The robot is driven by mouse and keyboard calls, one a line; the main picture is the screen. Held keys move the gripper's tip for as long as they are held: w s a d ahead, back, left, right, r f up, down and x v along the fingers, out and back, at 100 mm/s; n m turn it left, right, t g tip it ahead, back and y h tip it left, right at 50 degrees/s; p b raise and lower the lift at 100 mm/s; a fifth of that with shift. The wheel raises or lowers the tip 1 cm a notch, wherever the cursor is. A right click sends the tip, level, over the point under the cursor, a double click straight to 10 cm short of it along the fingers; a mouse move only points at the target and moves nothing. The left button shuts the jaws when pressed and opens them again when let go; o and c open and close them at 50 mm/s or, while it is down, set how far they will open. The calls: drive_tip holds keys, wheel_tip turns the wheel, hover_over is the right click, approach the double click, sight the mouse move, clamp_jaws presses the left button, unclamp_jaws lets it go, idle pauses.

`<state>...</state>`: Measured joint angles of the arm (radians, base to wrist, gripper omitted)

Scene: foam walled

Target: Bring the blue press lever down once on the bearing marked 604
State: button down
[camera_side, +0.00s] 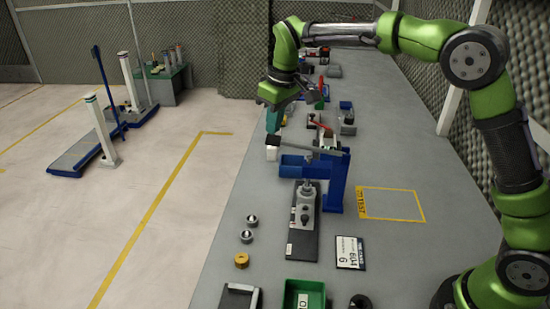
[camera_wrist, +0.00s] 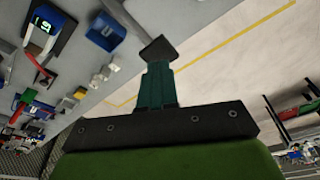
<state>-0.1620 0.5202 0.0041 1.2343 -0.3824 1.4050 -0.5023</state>
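The blue press (camera_side: 337,185) stands on the bench with its ram over a grey fixture on a dark base plate (camera_side: 302,240). Its grey lever (camera_side: 312,147) reaches out left, raised and roughly level. In the wrist view the lever (camera_wrist: 122,18) ends in a dark block (camera_wrist: 158,48). My gripper (camera_side: 272,130) points down at the lever's outer end; its teal fingers (camera_wrist: 157,75) look closed together with their tips at the block. I cannot tell whether they touch. A card (camera_side: 350,252) reading 604 lies right of the base. Any bearing under the ram is unclear.
A yellow-outlined area (camera_side: 392,205) at right is clear.

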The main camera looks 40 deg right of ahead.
sight(275, 139)
drive_tip(key=shift+s+f, duration=0.1)
drive_tip(key=shift+f, duration=3.05)
drive_tip(key=shift+r, duration=0.1)
drive_tip(key=shift+w+a+r+v, duration=0.1)
drive_tip(key=shift+w+v, duration=0.3)
drive_tip(key=shift+v, duration=1.45)
drive_tip(key=shift+w+a+r+v, duration=0.1)
drive_tip(key=shift+w+v, duration=0.25)
drive_tip(key=shift+v, duration=1.5)
drive_tip(key=shift+w+a+r+v, duration=0.1)
drive_tip(key=shift+w+v, duration=0.3)
drive_tip(key=shift+v, duration=1.4)
drive_tip(key=shift+w, duration=0.1)
drive_tip(key=shift+w, duration=0.15)
drive_tip(key=shift+s+d+f+m, duration=0.1)
drive_tip(key=shift+s+f+m, duration=0.5)
drive_tip(key=shift+s+f, duration=0.5)
drive_tip(key=s+d+m+t, duration=0.2)
drive_tip(key=s+m, duration=0.1)
drive_tip(key=s, duration=1)
drive_tip(key=s+d+m+t+y, duration=0.1)
drive_tip(key=s+d+m+t, duration=0.1)
drive_tip(key=s, duration=1.1)
drive_tip(key=shift+s+d+m+t, duration=0.25)
drive_tip(key=shift+d+m+t, duration=0.15)
drive_tip(key=shift+d, duration=0.35)
